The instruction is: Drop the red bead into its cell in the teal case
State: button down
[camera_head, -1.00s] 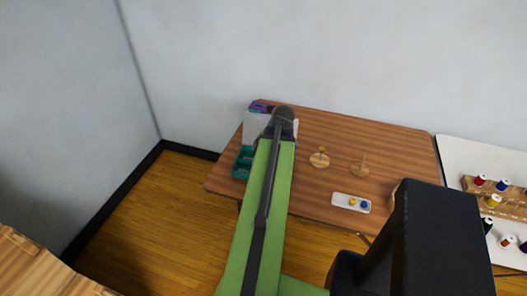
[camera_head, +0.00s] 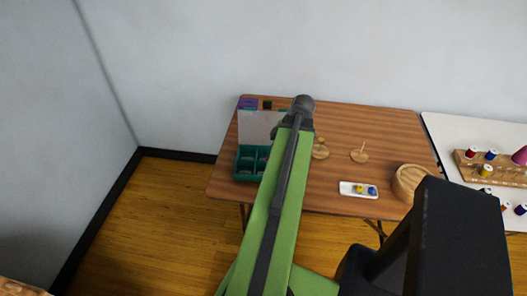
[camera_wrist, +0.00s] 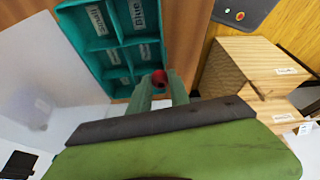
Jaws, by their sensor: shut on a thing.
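The teal case (camera_head: 237,168) stands open at the left end of the brown table, its pale lid (camera_head: 258,126) raised behind it. In the wrist view the case (camera_wrist: 78,42) shows several cells with white labels; one reads "Blue" and another seems to read "small". My gripper (camera_wrist: 160,82) is shut on the red bead (camera_wrist: 159,75), which shows at the fingertips. The bead is beside the case's near edge in the picture, to the right of the cells. In the head view my arm hides the gripper and the bead.
A purple item (camera_head: 248,102) lies behind the lid. A light wooden box (camera_wrist: 247,50) shows at right in the wrist view.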

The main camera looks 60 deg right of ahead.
jog(key=w+f, duration=0.1)
jog(key=w, duration=0.9)
jog(key=b, duration=0.7)
send_over(250, 170)
notch_tip(250, 170, down, 6)
jog(key=shift+w+f, duration=0.1)
jog(key=c, duration=1.1)
grip_release()
jog(key=p+v, duration=1.6)
jog(key=v, duration=0.1)
jog(key=shift+d+r, duration=0.15)
jog(key=shift+r, duration=0.15)
